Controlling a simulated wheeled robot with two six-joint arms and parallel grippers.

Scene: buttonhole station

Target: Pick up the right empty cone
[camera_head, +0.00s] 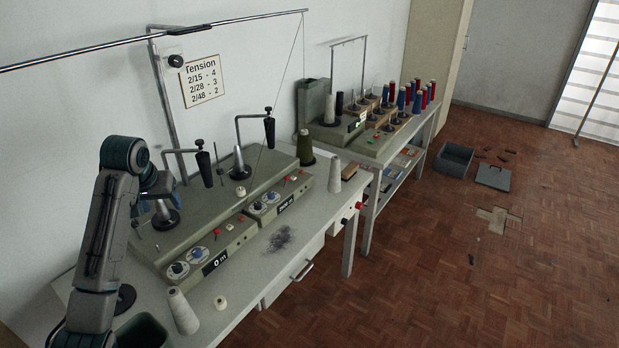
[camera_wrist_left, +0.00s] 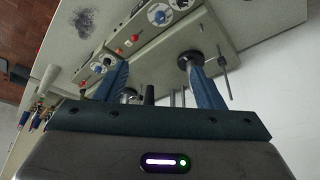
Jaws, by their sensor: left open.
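In the head view, a bare grey-white cone (camera_head: 239,160) stands upright on a dark round base at the right winding unit of the near machine. A similar pale cone (camera_head: 162,210) stands on a dark base at the left unit, partly hidden behind my gripper. My left gripper (camera_head: 158,190), with blue fingers, is above and beside this left cone, well left of the right one. In the left wrist view its fingers (camera_wrist_left: 160,85) are apart, with no object clearly held between them. My right gripper is not in view.
White cones stand at the table's front (camera_head: 183,312) and right end (camera_head: 334,174). Black cones (camera_head: 204,168) hang on bent arms. Grey lint (camera_head: 279,239) lies on the table. A second machine with coloured spools (camera_head: 417,98) stands further right.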

